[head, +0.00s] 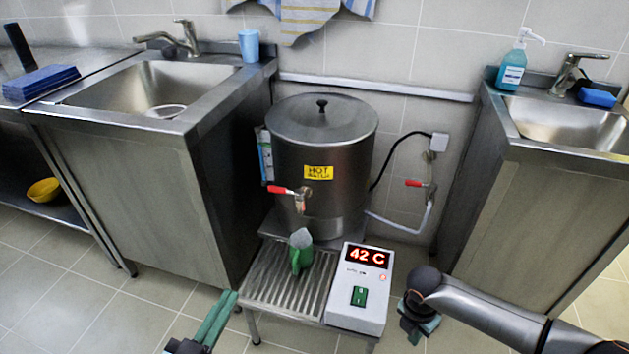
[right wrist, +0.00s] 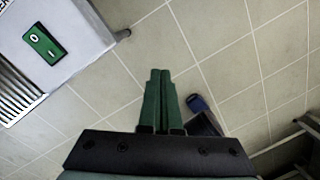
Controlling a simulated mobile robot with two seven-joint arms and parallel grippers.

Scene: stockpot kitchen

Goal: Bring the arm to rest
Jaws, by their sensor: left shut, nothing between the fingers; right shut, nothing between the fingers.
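My left gripper (head: 228,297) shows at the bottom of the head view, left of the slatted stand. Its green fingers are together with nothing between them. My right gripper (head: 420,330) is right of the control box in the head view, partly hidden by my own dark wrist. In the right wrist view its green fingers (right wrist: 160,74) are pressed together and empty above the tiled floor. Both grippers are apart from the stand and the objects on it.
The control box (head: 358,290) reads 42 C. Sink units (head: 140,160) and (head: 560,180) flank them. Tiled floor is clear in front.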

